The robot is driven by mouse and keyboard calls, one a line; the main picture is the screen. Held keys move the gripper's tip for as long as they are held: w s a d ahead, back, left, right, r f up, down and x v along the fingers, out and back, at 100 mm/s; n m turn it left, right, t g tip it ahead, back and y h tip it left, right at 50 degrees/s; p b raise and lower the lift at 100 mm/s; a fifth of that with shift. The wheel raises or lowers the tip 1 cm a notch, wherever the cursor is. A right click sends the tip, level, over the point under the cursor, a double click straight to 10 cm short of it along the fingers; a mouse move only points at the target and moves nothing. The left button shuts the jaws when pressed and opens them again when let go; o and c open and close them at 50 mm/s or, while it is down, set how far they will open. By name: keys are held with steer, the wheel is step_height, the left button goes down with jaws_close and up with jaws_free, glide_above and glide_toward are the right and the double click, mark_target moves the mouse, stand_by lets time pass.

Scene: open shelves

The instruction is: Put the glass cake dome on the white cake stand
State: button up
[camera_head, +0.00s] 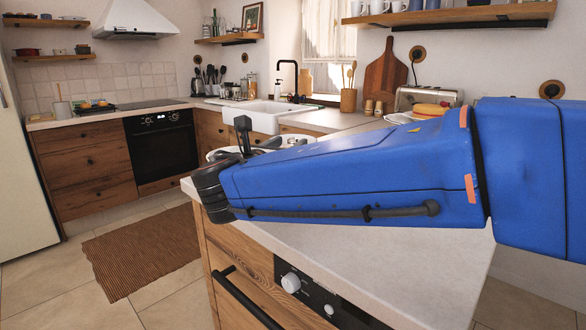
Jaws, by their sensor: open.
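My blue arm stretches across the picture over the counter, and my gripper (246,137) is partly in view at its far left end, open, with nothing seen in it. White round rims (292,139) show just behind the arm near the gripper; one may be the white cake stand, but the arm hides most of them. A white plate or stand (397,117) shows behind the arm at the right, near a yellow-orange round item (431,110). I cannot make out the glass cake dome; it may be hidden behind the arm.
The near counter (390,258) is bare in front of the arm. A white sink (262,114) with a black tap, a toaster (428,96), a utensil crock (348,100) and a cutting board (385,78) stand behind. Open shelves (450,17) hang above. The floor at left is clear around a brown rug (150,248).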

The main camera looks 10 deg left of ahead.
mark_target(291, 141)
steer(key=w, duration=0.3)
steer(key=shift+w+d+r, duration=0.1)
steer(key=shift+w+d, duration=0.15)
steer(key=shift+w, duration=0.1)
jaws_close()
stand_by(1.1)
